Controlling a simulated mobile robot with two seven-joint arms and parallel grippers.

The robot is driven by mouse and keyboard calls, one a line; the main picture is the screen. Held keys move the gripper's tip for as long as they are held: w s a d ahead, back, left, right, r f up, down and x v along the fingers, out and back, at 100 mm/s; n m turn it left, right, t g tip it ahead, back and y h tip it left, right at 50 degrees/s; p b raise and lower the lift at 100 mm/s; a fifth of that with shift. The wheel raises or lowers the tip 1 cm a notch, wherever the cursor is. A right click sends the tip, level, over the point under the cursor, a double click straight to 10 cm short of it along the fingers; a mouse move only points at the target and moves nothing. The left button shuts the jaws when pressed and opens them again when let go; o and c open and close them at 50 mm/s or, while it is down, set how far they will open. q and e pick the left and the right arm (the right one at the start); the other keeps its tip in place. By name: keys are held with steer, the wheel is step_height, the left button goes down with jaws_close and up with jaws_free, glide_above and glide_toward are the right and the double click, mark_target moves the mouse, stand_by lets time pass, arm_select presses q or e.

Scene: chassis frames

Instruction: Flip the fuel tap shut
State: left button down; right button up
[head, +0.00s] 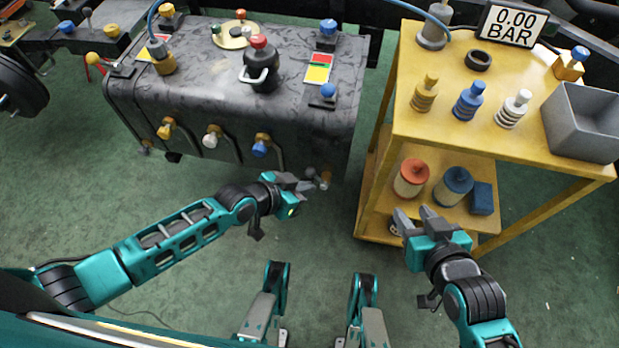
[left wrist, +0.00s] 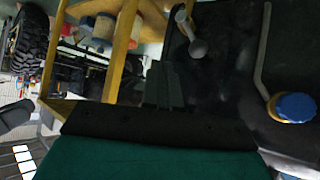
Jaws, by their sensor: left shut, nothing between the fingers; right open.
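The dark tank (head: 215,95) stands at the left in the head view. A small grey tap-like fitting with a brownish end (head: 323,179) sits at its lower right corner; I take it for the fuel tap. In the left wrist view a grey lever with a rounded knob (left wrist: 192,38) shows on the dark tank face, probably the same fitting. My left gripper (head: 305,184) is shut and empty, its tips close beside the fitting; contact cannot be told. Its fingers (left wrist: 164,86) point toward the tank in the wrist view. My right gripper (head: 414,212) is open and empty, before the trolley.
Yellow, white and blue (head: 260,147) knobs line the tank's front; the blue one also shows in the wrist view (left wrist: 293,107). A yellow trolley (head: 400,140) stands right of the tank, carrying pegs, a grey bin (head: 585,125) and canisters. Green floor lies clear in front.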

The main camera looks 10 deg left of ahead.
arm_select(q)
steer(key=s+a+r+p, duration=0.1)
steer(key=s+a, duration=0.3)
steer(key=a, duration=0.3)
steer(key=shift+r, duration=0.3)
arm_select(e)
steer(key=shift+w+a+r, duration=0.2)
steer(key=shift+w+r, duration=0.15)
steer(key=shift+r, duration=0.35)
arm_select(q)
steer(key=s+d+r+n+t, duration=0.2)
steer(key=d+r, duration=0.3)
steer(key=r, duration=0.1)
steer(key=s+a+r+n+t+y+p, duration=0.1)
steer(key=s+a+r+n+y+p, duration=0.2)
steer(key=a+r+p, duration=0.6)
step_height(320, 180, up, 3)
steer(key=y+p, duration=0.2)
steer(key=p, duration=0.1)
steer(key=shift+a+p, duration=0.15)
steer(key=shift+p, duration=0.2)
arm_select(e)
steer(key=s+d+r+h, duration=0.1)
steer(key=d+r, duration=0.2)
steer(key=r, duration=0.5)
steer(key=shift+s+r, duration=0.25)
steer(key=shift+s+f, duration=0.1)
